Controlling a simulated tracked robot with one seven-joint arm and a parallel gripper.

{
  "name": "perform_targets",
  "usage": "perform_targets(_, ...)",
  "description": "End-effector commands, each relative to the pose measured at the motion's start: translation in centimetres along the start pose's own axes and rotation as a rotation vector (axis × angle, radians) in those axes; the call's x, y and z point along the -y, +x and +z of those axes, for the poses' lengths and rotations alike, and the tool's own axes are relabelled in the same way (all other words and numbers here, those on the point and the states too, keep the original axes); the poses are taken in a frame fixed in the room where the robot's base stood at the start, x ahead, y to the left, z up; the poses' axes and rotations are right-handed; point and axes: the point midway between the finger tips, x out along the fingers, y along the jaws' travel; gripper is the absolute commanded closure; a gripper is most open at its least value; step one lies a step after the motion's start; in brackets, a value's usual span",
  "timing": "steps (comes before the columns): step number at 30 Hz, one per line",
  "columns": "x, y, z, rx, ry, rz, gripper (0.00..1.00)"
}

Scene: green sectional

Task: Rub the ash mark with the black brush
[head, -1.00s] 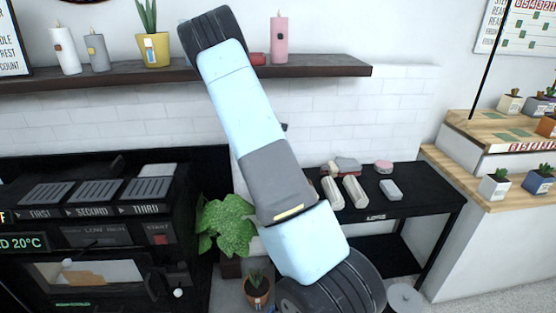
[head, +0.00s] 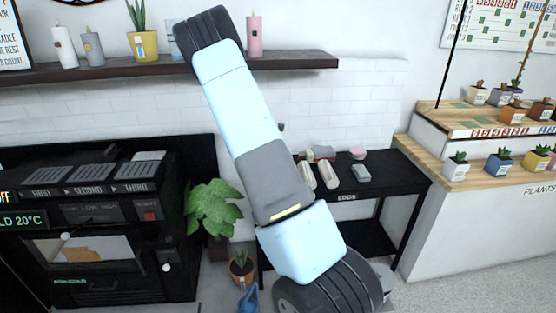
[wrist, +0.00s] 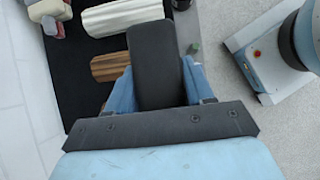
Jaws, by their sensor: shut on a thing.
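In the wrist view, my gripper (wrist: 158,88) has its blue fingers shut on a black, rounded block-like thing, which I take for the black brush (wrist: 155,62). It hides part of what lies below it. The black table (wrist: 78,98) lies beneath, with a white log (wrist: 120,16) and a brown striped log (wrist: 110,66) on it. I cannot see whether the brush touches anything. The ash mark is not visible in either view. In the head view my arm crosses the middle and my gripper cannot be made out.
The black table (head: 400,180) also shows in the head view, with pale logs and a grey block (head: 361,173). Left of it stand a leafy plant (head: 212,208) and a black stove (head: 95,245). A wooden plant stand (head: 455,172) is at the right. A shelf (head: 110,70) runs above.

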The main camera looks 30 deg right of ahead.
Motion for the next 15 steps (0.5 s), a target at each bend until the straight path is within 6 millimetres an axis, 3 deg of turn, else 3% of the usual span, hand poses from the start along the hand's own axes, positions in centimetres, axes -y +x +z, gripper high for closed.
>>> perform_targets(15, 4.3, 1.7, -8.0, 0.001, 0.208, -0.137, 0.72)
